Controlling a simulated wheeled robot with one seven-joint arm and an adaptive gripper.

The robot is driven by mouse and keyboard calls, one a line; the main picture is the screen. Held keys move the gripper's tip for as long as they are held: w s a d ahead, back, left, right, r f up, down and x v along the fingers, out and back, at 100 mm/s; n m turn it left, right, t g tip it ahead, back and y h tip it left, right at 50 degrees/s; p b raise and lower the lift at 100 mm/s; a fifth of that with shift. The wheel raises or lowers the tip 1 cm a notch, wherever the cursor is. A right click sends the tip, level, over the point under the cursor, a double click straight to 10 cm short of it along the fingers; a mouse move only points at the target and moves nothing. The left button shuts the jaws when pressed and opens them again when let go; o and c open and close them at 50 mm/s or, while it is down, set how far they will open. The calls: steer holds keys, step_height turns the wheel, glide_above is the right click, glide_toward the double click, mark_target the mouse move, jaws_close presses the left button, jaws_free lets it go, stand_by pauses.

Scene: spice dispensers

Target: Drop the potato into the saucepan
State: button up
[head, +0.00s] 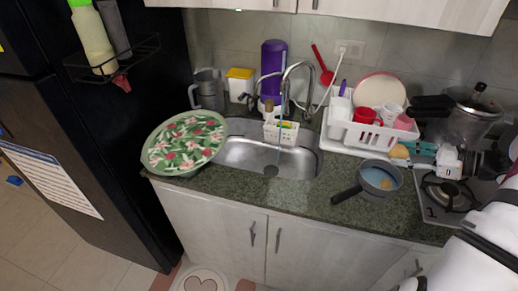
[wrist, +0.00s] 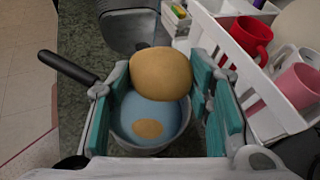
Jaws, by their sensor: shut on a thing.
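The potato (head: 399,152) is tan and rounded. In the wrist view the potato (wrist: 161,74) sits between the two teal finger pads of my gripper (wrist: 163,82), which is shut on it. My gripper (head: 408,149) also shows in the head view, by the front of the dish rack. The saucepan (head: 374,173) is dark with a blue inside and stands on the counter right of the sink. In the wrist view the saucepan (wrist: 176,117) appears just below the potato, with its black handle to the left. A tan round patch (wrist: 148,129) shows inside the pan; I cannot tell what it is.
A white dish rack (head: 345,132) with cups and plates stands behind the saucepan. The sink (head: 240,156) is to the left, with a floral tray (head: 185,143) beyond it. A stove burner (head: 447,192) and a pressure cooker (head: 465,120) are at the right. Counter left of the saucepan is clear.

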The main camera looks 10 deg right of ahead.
steer(key=shift+f+b, duration=1)
steer(key=shift+f, duration=1.9)
steer(key=o, duration=1.3)
steer(key=v, duration=1.2)
steer(key=shift+r, duration=0.1)
steer(key=shift+w, duration=0.1)
